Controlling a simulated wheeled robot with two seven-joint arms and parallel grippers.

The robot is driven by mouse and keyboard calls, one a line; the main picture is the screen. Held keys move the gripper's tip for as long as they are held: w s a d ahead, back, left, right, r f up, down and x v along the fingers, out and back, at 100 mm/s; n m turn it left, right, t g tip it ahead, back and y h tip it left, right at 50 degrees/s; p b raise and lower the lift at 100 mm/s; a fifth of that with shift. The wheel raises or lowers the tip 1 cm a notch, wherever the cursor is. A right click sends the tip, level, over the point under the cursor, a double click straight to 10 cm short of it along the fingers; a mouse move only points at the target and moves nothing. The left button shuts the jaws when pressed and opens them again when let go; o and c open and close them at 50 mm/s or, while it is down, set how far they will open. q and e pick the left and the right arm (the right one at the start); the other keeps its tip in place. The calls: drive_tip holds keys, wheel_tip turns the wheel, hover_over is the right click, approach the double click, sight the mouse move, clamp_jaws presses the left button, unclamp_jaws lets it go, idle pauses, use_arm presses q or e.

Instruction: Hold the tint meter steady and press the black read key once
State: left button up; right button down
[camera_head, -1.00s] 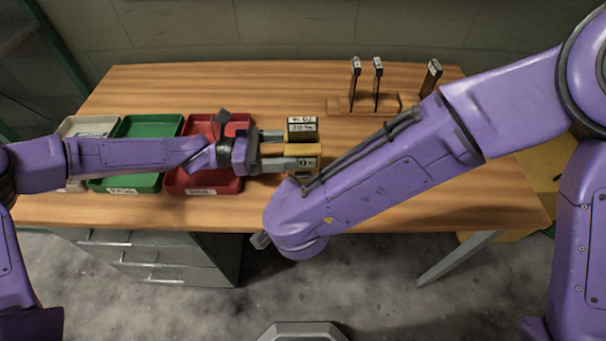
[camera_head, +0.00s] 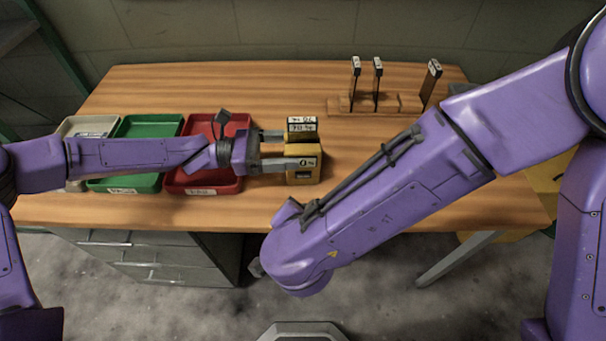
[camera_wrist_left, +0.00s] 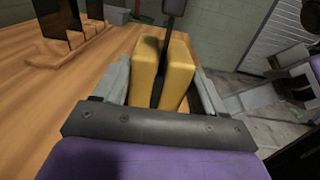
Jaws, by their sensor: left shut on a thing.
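The tint meter (camera_head: 304,175) is a yellow block with a dark slot and white labels, standing upright on the wooden table. My left gripper (camera_head: 287,150) comes in from the left and is shut on it. In the left wrist view the meter's two yellow halves (camera_wrist_left: 146,72) sit between the grey fingers. I cannot make out the black read key. My right arm reaches in from the right, its wrist low in front of the table edge. Only a small grey part shows at its end, so I cannot tell the right gripper's jaws.
A beige tray (camera_head: 62,130), a green tray (camera_head: 122,184) and a red tray (camera_head: 172,184) stand left of the meter. A wooden rack (camera_head: 388,110) with upright dark samples stands at the back right. The table around the meter's right side is clear.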

use_arm(q)
drive_tip(key=o, duration=0.9)
drive_tip(key=shift+a, duration=0.1)
